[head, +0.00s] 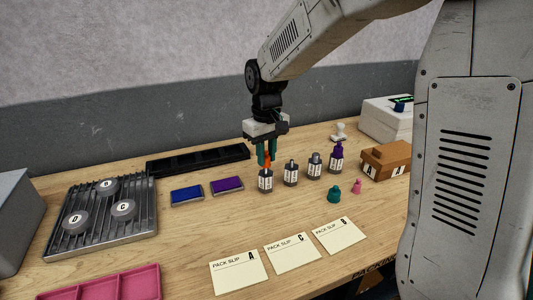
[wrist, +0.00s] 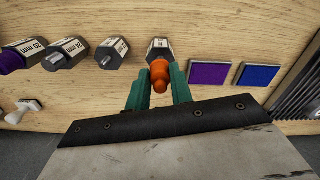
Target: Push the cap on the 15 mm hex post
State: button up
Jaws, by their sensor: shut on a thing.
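My gripper (head: 266,153) is shut on an orange cap (wrist: 160,78), held between its green fingers (wrist: 158,92). The cap is right over the leftmost hex post (head: 265,182) in the head view. That post also shows behind the cap in the wrist view (wrist: 158,46). I cannot tell whether cap and post touch. The post's top is hidden by the cap and its size label is too small to read. Two bare posts stand to its right (head: 290,173) (head: 314,167), then a post with a purple cap (head: 336,160).
A teal cap (head: 334,195) and a pink cap (head: 357,187) stand in front of the posts. Blue (head: 187,196) and purple (head: 227,185) pads lie left. A black tray (head: 198,160) is behind, a brown box (head: 385,162) right. Pack slips (head: 238,272) lie in front.

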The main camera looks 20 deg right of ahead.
jog(key=shift+f, duration=0.4)
dwell(0.3)
jog(key=o, duration=1.5)
jog(key=shift+r, duration=2.55)
grip_shut()
jog(key=shift+f, duration=0.2)
